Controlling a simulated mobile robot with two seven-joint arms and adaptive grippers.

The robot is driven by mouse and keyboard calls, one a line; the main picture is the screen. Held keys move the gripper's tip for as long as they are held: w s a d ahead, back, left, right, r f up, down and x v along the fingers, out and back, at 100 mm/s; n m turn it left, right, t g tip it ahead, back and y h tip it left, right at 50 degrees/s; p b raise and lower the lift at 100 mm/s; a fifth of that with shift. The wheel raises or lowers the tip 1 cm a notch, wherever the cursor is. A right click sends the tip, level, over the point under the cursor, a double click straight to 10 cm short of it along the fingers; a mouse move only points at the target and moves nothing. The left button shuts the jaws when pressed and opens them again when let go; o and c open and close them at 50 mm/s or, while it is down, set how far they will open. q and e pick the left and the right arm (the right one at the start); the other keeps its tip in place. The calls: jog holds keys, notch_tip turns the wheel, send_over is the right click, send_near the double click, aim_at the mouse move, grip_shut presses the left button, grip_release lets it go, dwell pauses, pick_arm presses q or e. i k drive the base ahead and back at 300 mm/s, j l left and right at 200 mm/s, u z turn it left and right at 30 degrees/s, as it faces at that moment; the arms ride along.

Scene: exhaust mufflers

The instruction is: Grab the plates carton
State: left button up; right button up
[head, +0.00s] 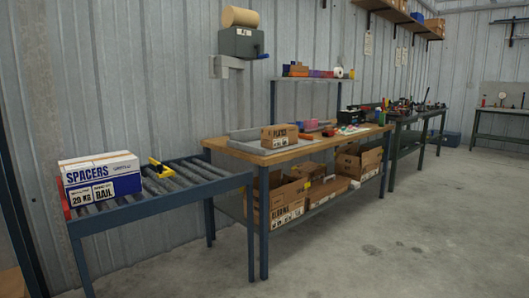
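Neither of my grippers shows in the head view, and nothing is touching the carton.
A roller conveyor (205,168) on blue legs stands at the left, bearing a white and blue SPACERS box (100,179) and a yellow and black tool (161,169). Open cartons (288,195) fill the bench's lower shelf. The concrete floor (400,235) in front is clear.

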aim_at(279, 137)
jog(key=i+u, duration=0.2)
jog(key=i, duration=0.3)
jog(key=i+l+z, duration=0.1)
jog(key=i+z, duration=0.25)
jog(key=i+j+z, duration=0.1)
jog(key=i+z, duration=0.3)
jog(key=i, duration=0.15)
jog(key=i+j+z, duration=0.2)
jog(key=i+z, duration=0.15)
jog(key=i+l+z, duration=0.1)
jog(key=i+z, duration=0.25)
jog(key=i, duration=0.5)
jog(key=i+j+z, duration=0.15)
jog(key=i+z, duration=0.25)
jog(key=i, duration=0.45)
jog(key=i+z, duration=0.15)
jog(key=i, duration=0.7)
jog(key=i+j+z, duration=0.15)
jog(key=i, duration=0.7)
jog(key=i+l+z, duration=0.1)
jog(key=i+z, duration=0.15)
jog(key=i, duration=0.25)
jog(key=i+z, duration=0.3)
jog(key=i, duration=0.25)
jog(key=u, duration=3.75)
